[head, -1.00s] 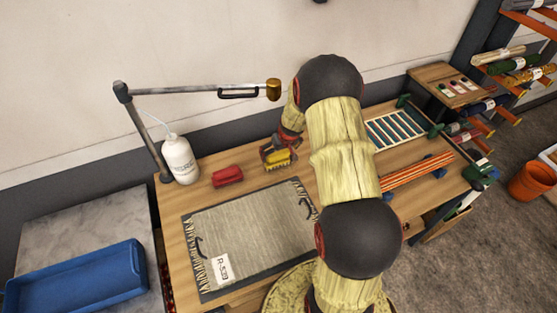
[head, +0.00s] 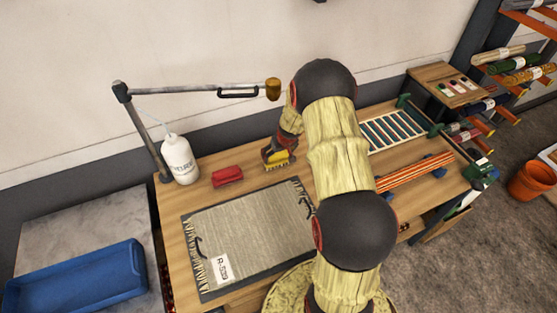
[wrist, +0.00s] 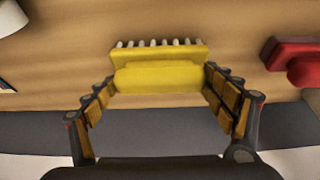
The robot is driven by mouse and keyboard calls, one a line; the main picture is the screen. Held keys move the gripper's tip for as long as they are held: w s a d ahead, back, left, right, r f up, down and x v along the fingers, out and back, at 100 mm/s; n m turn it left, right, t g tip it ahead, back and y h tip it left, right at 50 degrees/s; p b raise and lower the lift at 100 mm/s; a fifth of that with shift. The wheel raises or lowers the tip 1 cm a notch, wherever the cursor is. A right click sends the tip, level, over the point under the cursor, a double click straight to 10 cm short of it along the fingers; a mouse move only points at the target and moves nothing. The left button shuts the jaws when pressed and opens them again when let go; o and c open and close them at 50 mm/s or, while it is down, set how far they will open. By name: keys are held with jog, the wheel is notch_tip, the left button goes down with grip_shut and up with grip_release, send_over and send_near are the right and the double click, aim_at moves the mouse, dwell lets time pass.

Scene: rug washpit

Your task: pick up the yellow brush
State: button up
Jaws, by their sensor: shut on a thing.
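The yellow brush (head: 278,161) is at the back of the wooden workbench, right of a red brush-like block. In the wrist view the yellow brush (wrist: 160,76) sits between my two fingers, with a row of pale bristles along its far edge. My gripper (wrist: 160,90) is shut on it, one finger at each end. In the head view my gripper (head: 277,150) is partly hidden by my arm. I cannot tell whether the brush touches the bench or is just above it.
The red block (head: 227,176) lies to the left; it also shows in the wrist view (wrist: 292,60). A white bottle (head: 180,160) stands further left under a jointed lamp-like arm (head: 200,90). A grey rug (head: 245,235) lies in front. A slatted rack (head: 393,130) stands right.

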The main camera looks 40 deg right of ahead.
jog(key=c, duration=0.4)
jog(key=shift+r, duration=0.1)
jog(key=shift+r, duration=0.2)
notch_tip(320, 180, up, 3)
jog(key=shift+s+a+r, duration=0.1)
jog(key=shift+s+a+r+p, duration=0.15)
jog(key=shift+s+a+r, duration=1.35)
jog(key=shift+s, duration=0.3)
jog(key=shift+s+a+r+p, duration=0.1)
jog(key=shift+s+a+r, duration=1.35)
jog(key=shift+s, duration=0.35)
jog(key=shift+s+a+r+p, duration=0.15)
jog(key=shift+s+a+r, duration=1.15)
jog(key=shift+s+r, duration=0.45)
jog(key=shift+f, duration=0.1)
